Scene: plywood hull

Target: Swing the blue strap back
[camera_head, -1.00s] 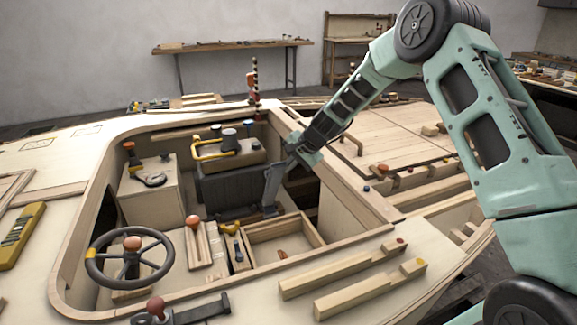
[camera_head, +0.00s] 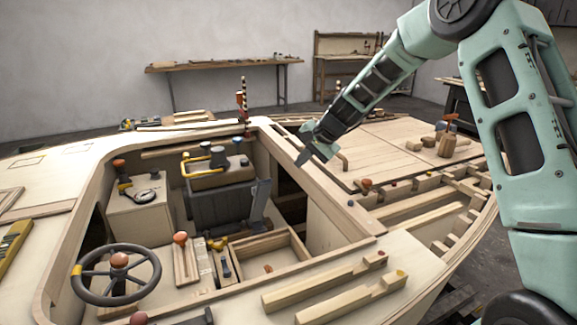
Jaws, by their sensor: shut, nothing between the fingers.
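A flat, dull blue-grey bar (camera_head: 261,203), the likeliest match for the blue strap, stands nearly upright in the open cockpit. It is at the right side of a dark ribbed box (camera_head: 212,206), with its top leaning slightly right and its foot near the cockpit floor. My gripper (camera_head: 303,158) is shut and empty. It is up and to the right of the bar's top, over the cockpit's right rim, with a visible gap between them. The fingertips are small and dark in this view.
A steering wheel (camera_head: 118,275) stands at the front left. An open wooden tray (camera_head: 262,248) lies below the bar. Levers with orange knobs (camera_head: 181,239) and a yellow handle (camera_head: 187,171) stand nearby. The wooden rim (camera_head: 325,180) borders the cockpit; the deck at right holds slats.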

